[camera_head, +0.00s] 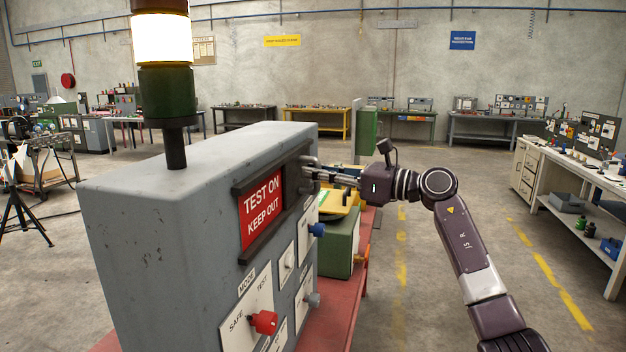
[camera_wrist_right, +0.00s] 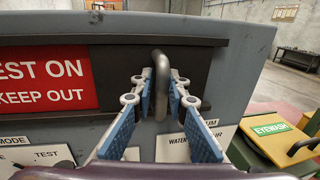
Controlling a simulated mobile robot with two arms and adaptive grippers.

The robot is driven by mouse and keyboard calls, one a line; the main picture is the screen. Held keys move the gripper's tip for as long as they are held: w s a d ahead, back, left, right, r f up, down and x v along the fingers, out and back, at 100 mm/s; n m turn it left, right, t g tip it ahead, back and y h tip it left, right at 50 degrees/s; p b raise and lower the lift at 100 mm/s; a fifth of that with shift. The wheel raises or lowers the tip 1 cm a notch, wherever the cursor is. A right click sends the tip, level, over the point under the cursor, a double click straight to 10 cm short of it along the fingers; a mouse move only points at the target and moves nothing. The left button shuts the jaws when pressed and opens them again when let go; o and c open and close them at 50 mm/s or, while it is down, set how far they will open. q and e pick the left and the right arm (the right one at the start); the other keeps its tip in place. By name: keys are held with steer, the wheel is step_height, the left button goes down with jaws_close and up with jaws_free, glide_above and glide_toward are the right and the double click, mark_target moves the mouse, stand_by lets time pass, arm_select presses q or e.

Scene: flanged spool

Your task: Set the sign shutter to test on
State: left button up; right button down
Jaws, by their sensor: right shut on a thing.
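The red sign (camera_head: 262,208) on the grey cabinet (camera_head: 160,230) reads TEST ON KEEP OUT in white letters. In the right wrist view the red sign (camera_wrist_right: 45,82) shows at the left. The dark sign shutter (camera_wrist_right: 112,68) sits right of it in a dark rail, with a grey loop handle (camera_wrist_right: 160,75) standing out from it. My right gripper (camera_head: 312,172) reaches in from the right. In the wrist view its blue-padded fingers (camera_wrist_right: 161,92) are on either side of the handle, shut on it. My left gripper is not in view.
A red mode knob (camera_head: 263,322) between SAFE and TEST, a blue knob (camera_head: 317,229) and a grey knob (camera_head: 313,299) stick out below the sign. A signal tower (camera_head: 163,90) with a lit lamp stands on top. A green box with yellow eyewash lid (camera_wrist_right: 285,138) stands beside the cabinet.

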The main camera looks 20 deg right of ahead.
steer(key=shift+w+d+r, duration=0.1)
steer(key=shift+w+d, duration=0.25)
steer(key=shift+d, duration=0.05)
steer(key=shift+d+r, duration=0.1)
steer(key=shift+r, duration=0.2)
steer(key=c, duration=2.2)
jaws_free()
steer(key=shift+c, duration=0.2)
steer(key=shift+o, duration=1.3)
steer(key=shift+w+d, duration=0.1)
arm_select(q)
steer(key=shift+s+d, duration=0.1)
arm_select(e)
steer(key=shift+w+f, duration=0.1)
